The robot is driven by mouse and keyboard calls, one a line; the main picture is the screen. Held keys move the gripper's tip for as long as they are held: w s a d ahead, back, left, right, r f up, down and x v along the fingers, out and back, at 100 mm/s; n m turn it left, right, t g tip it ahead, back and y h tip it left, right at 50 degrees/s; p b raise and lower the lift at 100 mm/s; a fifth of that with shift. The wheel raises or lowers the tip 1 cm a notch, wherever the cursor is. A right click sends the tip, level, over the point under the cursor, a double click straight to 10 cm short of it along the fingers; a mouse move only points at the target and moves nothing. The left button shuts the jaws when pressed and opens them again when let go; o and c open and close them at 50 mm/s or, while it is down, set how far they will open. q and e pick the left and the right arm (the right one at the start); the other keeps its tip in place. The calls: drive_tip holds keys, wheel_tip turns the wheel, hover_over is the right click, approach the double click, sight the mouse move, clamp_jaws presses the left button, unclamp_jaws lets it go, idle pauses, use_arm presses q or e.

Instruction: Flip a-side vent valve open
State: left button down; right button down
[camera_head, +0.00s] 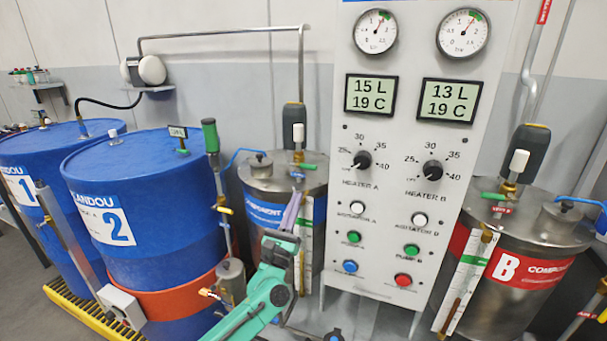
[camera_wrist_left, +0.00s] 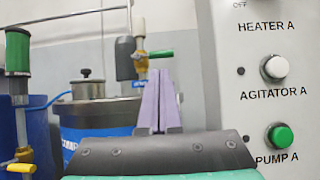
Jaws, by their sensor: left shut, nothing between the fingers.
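The A-side tank (camera_head: 262,207) is a steel drum with a blue label, left of the control panel. Its vent valve on the lid has a brass body (camera_head: 298,156) and a green handle (camera_head: 305,166). In the left wrist view the green handle (camera_wrist_left: 154,54) lies roughly level, pointing right from the brass body (camera_wrist_left: 141,66). My left gripper (camera_head: 293,203) is shut and empty, its lilac fingers pointing up in front of the tank. In the left wrist view the fingertips (camera_wrist_left: 160,73) appear just below the handle; I cannot tell whether they touch. My right gripper is not in view.
The control panel (camera_head: 393,150) with knobs and buttons stands close right of the left gripper. A sight gauge (camera_head: 305,240) runs down the A tank's front. Blue drums (camera_head: 145,190) stand left. The B tank (camera_head: 520,235) is at right.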

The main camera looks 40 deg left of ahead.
sight(305, 166)
use_arm(q)
drive_tip(key=p+x, duration=0.1)
drive_tip(key=x, duration=0.5)
drive_tip(key=shift+w+a+r+p, duration=0.1)
drive_tip(key=shift+w+r+p, duration=0.1)
drive_tip(key=shift+r+p, duration=0.15)
drive_tip(key=shift+w+a, duration=0.1)
drive_tip(key=shift+w, duration=0.2)
